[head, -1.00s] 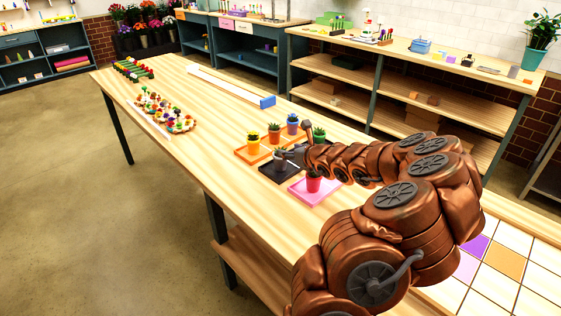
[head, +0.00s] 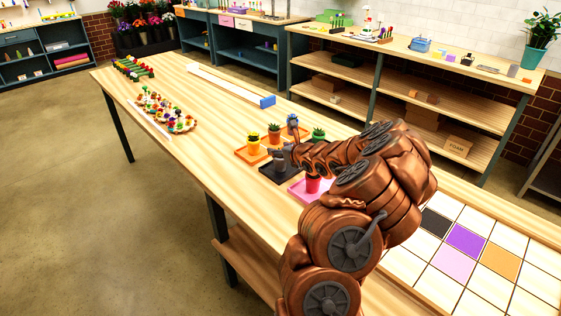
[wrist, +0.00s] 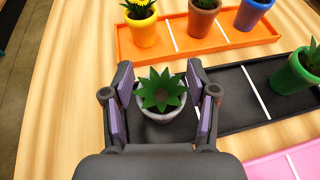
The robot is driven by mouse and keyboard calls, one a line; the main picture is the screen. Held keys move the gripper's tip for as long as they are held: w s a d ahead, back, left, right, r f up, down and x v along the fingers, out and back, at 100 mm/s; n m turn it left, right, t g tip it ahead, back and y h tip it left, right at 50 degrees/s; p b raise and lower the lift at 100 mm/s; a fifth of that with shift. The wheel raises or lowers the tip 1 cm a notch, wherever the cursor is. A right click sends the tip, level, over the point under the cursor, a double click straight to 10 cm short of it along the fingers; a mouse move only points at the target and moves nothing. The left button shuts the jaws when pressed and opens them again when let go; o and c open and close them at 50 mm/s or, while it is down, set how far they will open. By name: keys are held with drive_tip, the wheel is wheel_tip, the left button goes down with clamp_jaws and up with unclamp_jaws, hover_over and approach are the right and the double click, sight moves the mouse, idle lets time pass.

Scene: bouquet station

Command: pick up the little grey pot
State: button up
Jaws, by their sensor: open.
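The little grey pot (wrist: 160,114) holds a spiky green plant and stands on the left end of the black tray (wrist: 232,116). In the wrist view my gripper (wrist: 160,98) is open, with one finger on each side of the pot. A slim gap shows at the left finger; I cannot tell whether the right finger touches the pot. In the head view the grey pot (head: 280,161) is partly hidden by my gripper (head: 283,151).
An orange tray (wrist: 168,34) behind holds a yellow pot (wrist: 142,28), a brown pot (wrist: 202,18) and a blue pot (wrist: 252,12). A green pot (wrist: 292,76) stands farther right on the black tray. A pink tray (wrist: 272,168) lies in front. The wood left is bare.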

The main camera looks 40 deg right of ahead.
drive_tip(key=shift+c, duration=0.3)
clamp_jaws()
idle(0.5)
